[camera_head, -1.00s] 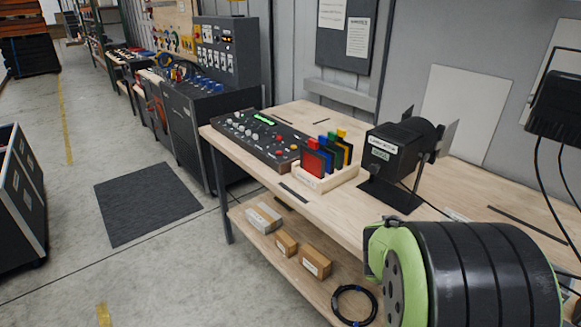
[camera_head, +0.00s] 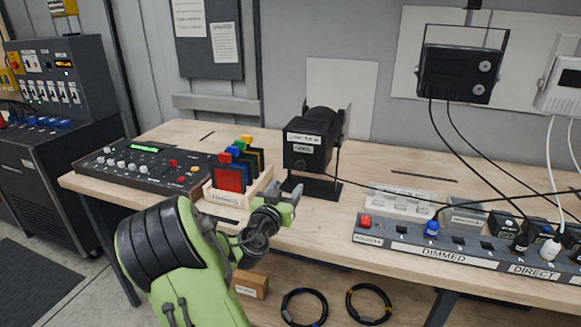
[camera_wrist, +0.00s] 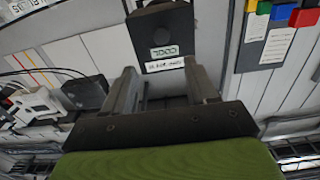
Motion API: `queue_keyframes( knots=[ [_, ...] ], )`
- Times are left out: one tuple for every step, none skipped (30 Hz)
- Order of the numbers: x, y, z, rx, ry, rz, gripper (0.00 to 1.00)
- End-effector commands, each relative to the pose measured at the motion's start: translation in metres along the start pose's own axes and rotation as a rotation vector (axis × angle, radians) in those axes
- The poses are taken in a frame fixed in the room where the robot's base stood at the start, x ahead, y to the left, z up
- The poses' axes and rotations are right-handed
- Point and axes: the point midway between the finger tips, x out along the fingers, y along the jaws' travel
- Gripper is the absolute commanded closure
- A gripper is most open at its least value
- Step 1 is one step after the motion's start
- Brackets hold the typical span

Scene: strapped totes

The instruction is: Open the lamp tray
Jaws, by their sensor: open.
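A black stage lamp (camera_head: 310,150) stands on a dark base on the wooden bench in the head view. I cannot make out a separate tray; the face looks closed. My gripper (camera_head: 290,190) is in front of and below the lamp, apart from it, open and empty. In the wrist view the lamp's dark housing (camera_wrist: 160,25) appears upside down beyond the open fingers of my gripper (camera_wrist: 160,82), with a green label reading COOL.
A wooden rack (camera_head: 240,198) of coloured filter frames stands close left of the lamp, beside a control desk (camera_head: 140,168). A power strip (camera_head: 465,247) with plugs and cables lies to the right. A black cable runs right from the lamp. Flood lights (camera_head: 460,75) hang behind.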

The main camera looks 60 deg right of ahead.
Motion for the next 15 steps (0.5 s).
queue_keyframes(
  knots=[
    [0.014,0.001,-0.004,-0.001,0.001,0.005,0.43],
    [0.022,0.002,-0.004,-0.001,0.001,0.004,0.43],
    [0.032,0.001,-0.004,0.0,0.0,0.004,0.43],
    [0.04,0.001,-0.004,-0.001,0.001,0.003,0.43],
    [0.047,0.001,-0.004,-0.001,0.001,0.002,0.43],
    [0.057,0.001,-0.004,-0.001,0.001,0.002,0.43],
    [0.065,0.001,-0.004,0.0,0.001,0.002,0.43],
    [0.072,0.001,-0.004,-0.001,0.0,0.001,0.43],
    [0.082,0.001,-0.003,0.0,0.0,0.002,0.43],
    [0.089,0.001,-0.003,-0.001,0.001,0.002,0.43],
    [0.095,0.001,-0.003,-0.001,0.0,0.001,0.43],
    [0.103,0.0,-0.003,-0.001,0.0,0.0,0.43],
    [0.107,0.0,-0.002,-0.002,0.0,0.0,0.43],
    [0.112,0.0,-0.002,-0.001,-0.001,0.0,0.43],
    [0.116,0.0,-0.002,0.0,-0.001,0.0,0.43]
  ],
)
